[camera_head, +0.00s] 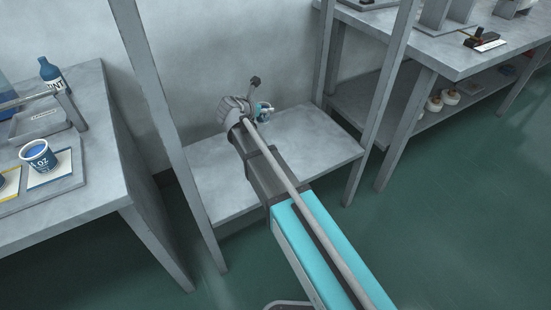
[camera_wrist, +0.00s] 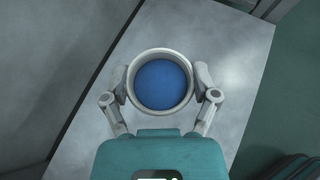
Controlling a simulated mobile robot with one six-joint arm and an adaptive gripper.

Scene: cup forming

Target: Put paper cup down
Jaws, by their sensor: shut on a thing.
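My gripper (camera_wrist: 160,82) is shut on a paper cup (camera_wrist: 161,103) with a pale rim and a blue inside. A finger presses on each side of the cup, which is seen from above, mouth up, in the wrist view. Below it is the bare grey top of a low table (camera_wrist: 238,70). In the head view my gripper (camera_head: 258,103) is over the back of this low table (camera_head: 310,165), with only a small part of the cup showing. I cannot tell whether the cup's base touches the surface.
A grey bench (camera_head: 95,215) at left holds another blue-and-white cup (camera_head: 38,158), a blue bottle (camera_head: 54,76) and a tray (camera_head: 38,122). Grey uprights (camera_head: 165,120) flank the low table, with a wall behind. A right bench (camera_head: 470,52) has white rolls (camera_head: 449,97) on its lower shelf.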

